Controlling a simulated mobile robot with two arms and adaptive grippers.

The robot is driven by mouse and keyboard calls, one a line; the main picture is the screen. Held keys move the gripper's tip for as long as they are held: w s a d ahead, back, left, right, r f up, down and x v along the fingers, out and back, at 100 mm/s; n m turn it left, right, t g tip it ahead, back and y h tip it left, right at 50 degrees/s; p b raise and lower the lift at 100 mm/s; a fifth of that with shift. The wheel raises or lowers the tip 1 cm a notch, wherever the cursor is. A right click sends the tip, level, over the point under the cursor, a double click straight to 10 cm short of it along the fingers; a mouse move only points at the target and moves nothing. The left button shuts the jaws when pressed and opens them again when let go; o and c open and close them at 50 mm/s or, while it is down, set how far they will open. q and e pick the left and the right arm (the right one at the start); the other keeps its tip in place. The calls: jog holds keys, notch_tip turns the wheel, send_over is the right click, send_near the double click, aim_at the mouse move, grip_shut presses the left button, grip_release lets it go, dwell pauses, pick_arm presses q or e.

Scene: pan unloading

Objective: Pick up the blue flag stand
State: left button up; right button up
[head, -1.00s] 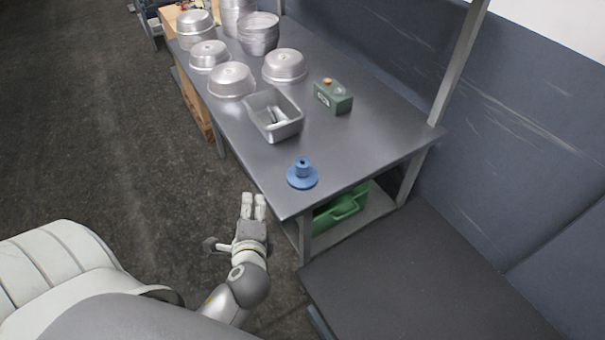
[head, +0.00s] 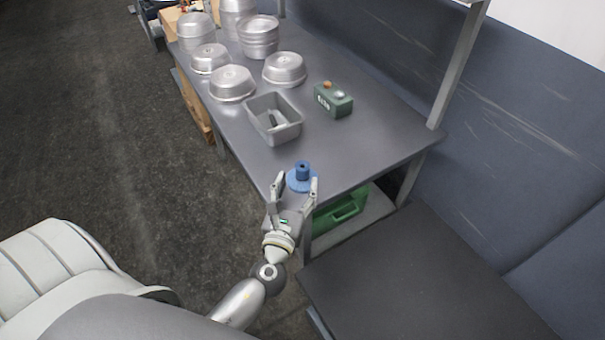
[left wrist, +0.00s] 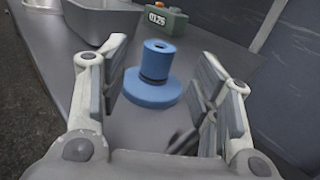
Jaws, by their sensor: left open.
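The blue flag stand (head: 302,174) is a round base with a short upright hub, standing on the grey table near its front corner. In the left wrist view the blue flag stand (left wrist: 154,78) is upright between and just beyond my open fingers. My left gripper (head: 295,182) is open and empty at the table's front edge, its fingers pointing at the stand. The left gripper's two fingers also frame the lower part of the left wrist view (left wrist: 165,95). I cannot see clear contact with the stand. My right gripper is not in view.
A grey bin (head: 290,131) and a green box (head: 340,103) marked with digits stand farther back on the table (head: 364,150). Several metal pans (head: 233,86) fill the far end. A green crate (head: 345,212) is on the shelf below. A dark surface (head: 410,285) lies at right.

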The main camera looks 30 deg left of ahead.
aim_at(301, 173)
pick_arm(q)
jog(key=shift+p+x, duration=0.65)
jog(key=shift+x, duration=2.7)
jog(key=shift+a, duration=0.1)
jog(key=c, duration=1.2)
